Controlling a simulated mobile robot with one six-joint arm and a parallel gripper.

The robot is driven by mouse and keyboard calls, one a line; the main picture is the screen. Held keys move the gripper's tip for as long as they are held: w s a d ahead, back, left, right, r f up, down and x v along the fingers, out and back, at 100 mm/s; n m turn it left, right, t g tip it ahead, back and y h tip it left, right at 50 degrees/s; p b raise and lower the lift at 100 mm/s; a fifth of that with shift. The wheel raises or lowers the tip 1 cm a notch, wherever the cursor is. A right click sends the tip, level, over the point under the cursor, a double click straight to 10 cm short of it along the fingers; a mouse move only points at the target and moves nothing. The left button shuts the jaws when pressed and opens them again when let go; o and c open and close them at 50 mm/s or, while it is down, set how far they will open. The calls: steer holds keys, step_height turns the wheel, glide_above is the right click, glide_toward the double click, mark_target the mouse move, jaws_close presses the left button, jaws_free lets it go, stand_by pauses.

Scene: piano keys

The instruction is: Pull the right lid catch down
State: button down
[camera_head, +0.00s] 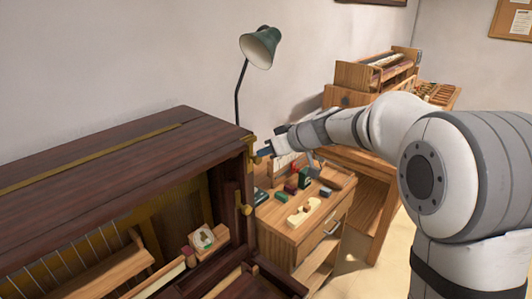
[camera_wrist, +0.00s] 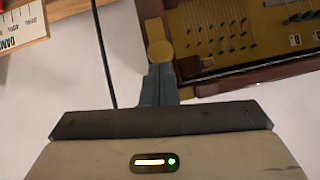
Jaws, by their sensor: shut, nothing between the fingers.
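The right lid catch, a brass piece (camera_head: 251,150), sits at the right end of the dark wooden piano, near the lid's top corner. In the wrist view its round brass end (camera_wrist: 160,51) lies just beyond my fingertips. My gripper (camera_head: 264,153) reaches in from the right, beside the catch. In the wrist view my gripper (camera_wrist: 159,72) has its two fingers together with nothing between them. The fingertips appear at or very near the brass end; I cannot tell whether they touch.
The piano lid (camera_head: 110,150) is at left, with a lower brass knob (camera_head: 245,209) on its right side. A side table (camera_head: 285,232) with small tools and blocks stands under my arm. A green lamp (camera_head: 259,48) rises behind.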

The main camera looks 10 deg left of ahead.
step_height(320, 180, down, 2)
steer(key=b, duration=0.3)
steer(key=shift+f, duration=0.25)
steer(key=w+a+r+b+v, duration=0.1)
steer(key=r+v, duration=0.1)
steer(key=v, duration=1.1)
steer(key=shift+a+r, duration=0.15)
steer(key=shift+r, duration=0.05)
steer(key=shift+w, duration=0.1)
